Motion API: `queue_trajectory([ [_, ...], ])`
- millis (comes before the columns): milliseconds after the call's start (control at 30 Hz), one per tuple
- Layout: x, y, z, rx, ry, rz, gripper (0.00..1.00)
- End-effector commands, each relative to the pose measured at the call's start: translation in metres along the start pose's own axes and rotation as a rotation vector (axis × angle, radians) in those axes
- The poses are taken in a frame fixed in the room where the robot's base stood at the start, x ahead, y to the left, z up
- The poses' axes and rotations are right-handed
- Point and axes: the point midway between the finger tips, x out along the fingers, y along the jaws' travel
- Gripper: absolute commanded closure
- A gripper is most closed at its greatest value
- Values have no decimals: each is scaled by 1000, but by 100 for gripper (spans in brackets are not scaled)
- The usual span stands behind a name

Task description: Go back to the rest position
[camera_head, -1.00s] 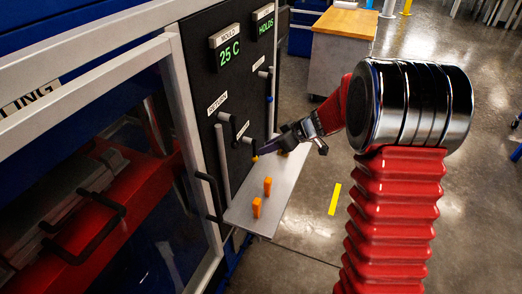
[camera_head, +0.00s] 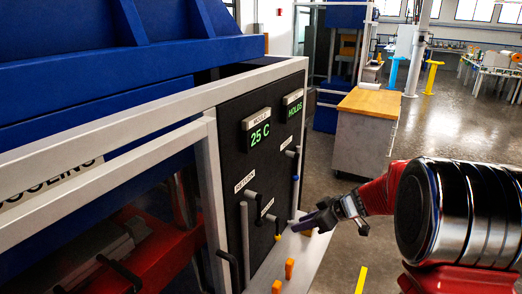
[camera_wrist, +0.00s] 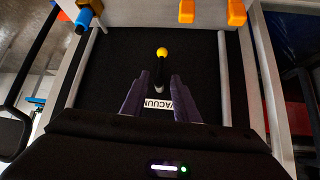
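My gripper (camera_head: 296,230) is in front of the black control panel (camera_head: 232,130), above the grey shelf. In the wrist view my two dark purple fingers (camera_wrist: 160,78) stand apart with nothing held between them. A black lever with a yellow tip (camera_wrist: 162,52) shows beyond the gap between the fingers, near the VACUUM label (camera_wrist: 158,103). The lever's yellow tip (camera_head: 278,237) also shows in the head view just left of my fingertips. I cannot tell the exact gap between fingers and lever.
Orange pieces (camera_head: 289,267) stand on the shelf (camera_head: 312,258). The panel displays read 25 C (camera_head: 260,134) and HOLDS (camera_head: 293,108). Black handles and grey bars project from the panel. A wood-topped cabinet (camera_head: 372,105) stands behind. Open floor lies to the right.

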Motion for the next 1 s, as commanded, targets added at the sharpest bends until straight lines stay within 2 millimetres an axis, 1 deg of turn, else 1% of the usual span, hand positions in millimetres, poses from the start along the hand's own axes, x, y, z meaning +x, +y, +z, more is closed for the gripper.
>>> queue_trajectory([
  [67,0,9,2,-43,-8,35,72],
  [167,-1,31,1,-84,-5,129,72],
  [267,-3,55,8,-89,-12,246,72],
  [367,-14,78,16,-75,-33,371,72],
  [400,-21,85,18,-65,-43,418,72],
  [533,-47,101,26,-28,-87,559,72],
  [667,-76,106,36,25,-146,675,72],
  [767,-100,102,46,75,-198,747,72],
  [867,-122,91,56,133,-252,799,72],
  [967,-142,75,68,196,-307,834,72],
  [1000,-150,67,72,223,-330,843,72],
])
